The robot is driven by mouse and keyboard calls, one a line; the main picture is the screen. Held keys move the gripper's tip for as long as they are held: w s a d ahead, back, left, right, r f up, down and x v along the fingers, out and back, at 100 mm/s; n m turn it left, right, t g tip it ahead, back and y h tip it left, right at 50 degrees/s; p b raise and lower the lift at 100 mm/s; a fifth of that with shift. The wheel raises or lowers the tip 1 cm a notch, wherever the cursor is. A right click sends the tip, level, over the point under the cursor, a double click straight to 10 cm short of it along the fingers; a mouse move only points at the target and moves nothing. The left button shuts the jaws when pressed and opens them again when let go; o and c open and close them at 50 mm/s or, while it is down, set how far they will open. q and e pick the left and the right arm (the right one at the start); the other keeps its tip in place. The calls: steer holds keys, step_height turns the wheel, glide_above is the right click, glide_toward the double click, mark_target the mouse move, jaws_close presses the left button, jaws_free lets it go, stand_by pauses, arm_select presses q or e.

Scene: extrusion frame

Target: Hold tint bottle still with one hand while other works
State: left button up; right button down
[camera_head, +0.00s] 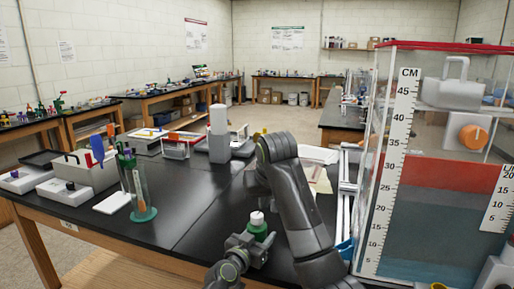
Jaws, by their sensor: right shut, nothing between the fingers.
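A small green bottle with a white cap (257,219) stands upright near the front of the black table (185,222); I take it as the tint bottle. My right gripper (250,246) is low in the picture, right at the near side of the bottle. It is shut with nothing between its fingers, and it hides the bottle's lower part. I cannot tell whether it touches the bottle. My left gripper does not show clearly anywhere in the view.
A clear tank with a centimetre scale (392,155) rises at the right. A graduated cylinder on a green base (143,213) and a white rack box (85,173) stand left. A grey-white apparatus (219,146) stands behind. The table's middle left is clear.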

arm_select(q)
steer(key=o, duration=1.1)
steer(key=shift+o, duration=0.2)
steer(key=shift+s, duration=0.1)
